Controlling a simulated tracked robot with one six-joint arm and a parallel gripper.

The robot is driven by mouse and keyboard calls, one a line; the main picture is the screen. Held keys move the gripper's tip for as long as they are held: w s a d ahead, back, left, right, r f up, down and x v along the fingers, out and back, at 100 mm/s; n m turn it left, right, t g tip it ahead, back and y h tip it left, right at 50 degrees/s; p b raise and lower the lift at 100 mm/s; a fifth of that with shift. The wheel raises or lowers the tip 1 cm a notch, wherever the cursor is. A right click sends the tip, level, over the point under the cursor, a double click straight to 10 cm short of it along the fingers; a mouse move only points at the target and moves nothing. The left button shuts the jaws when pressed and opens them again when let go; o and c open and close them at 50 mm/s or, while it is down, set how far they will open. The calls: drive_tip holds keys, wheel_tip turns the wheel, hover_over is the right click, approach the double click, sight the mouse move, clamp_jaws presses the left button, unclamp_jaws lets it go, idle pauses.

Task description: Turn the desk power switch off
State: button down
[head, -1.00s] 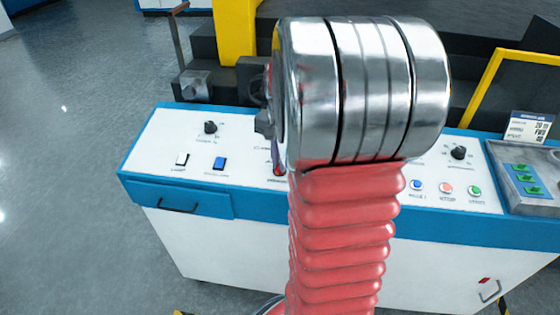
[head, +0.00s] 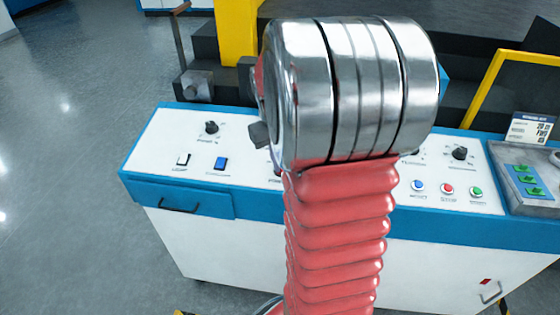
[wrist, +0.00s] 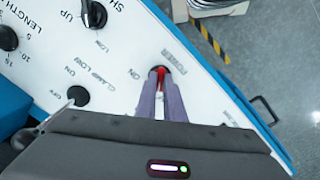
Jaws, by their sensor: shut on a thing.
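The desk power switch (wrist: 161,70) is a small red lever on the white sloping panel, with a "POWER" label beside it and "ON" printed to its left in the wrist view. My gripper (wrist: 161,78) has its two grey-purple fingers closed around the red lever, and only part of the red shows between and beyond the tips. The lever's exact position is hard to tell. In the head view my arm hides the switch and the fingers.
The desk (head: 330,215) has a white panel with blue edges. A white switch (head: 182,160), a blue switch (head: 220,163) and a black knob (head: 211,128) sit left of my arm. Blue, red and green buttons (head: 448,189) lie right. A black clamp knob (wrist: 78,96) is left of my fingers.

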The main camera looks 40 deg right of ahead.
drive_tip(key=shift+a+f+n, duration=0.15)
drive_tip(key=shift+n, duration=0.75)
drive_tip(key=shift+s, duration=0.1)
drive_tip(key=c, duration=1.9)
unclamp_jaws()
drive_tip(key=shift+o, duration=0.2)
drive_tip(key=shift+r, duration=0.35)
wheel_tip(320, 180, up, 13)
drive_tip(key=a, duration=0.1)
drive_tip(key=shift+w+a, duration=0.2)
drive_tip(key=shift+a, duration=0.05)
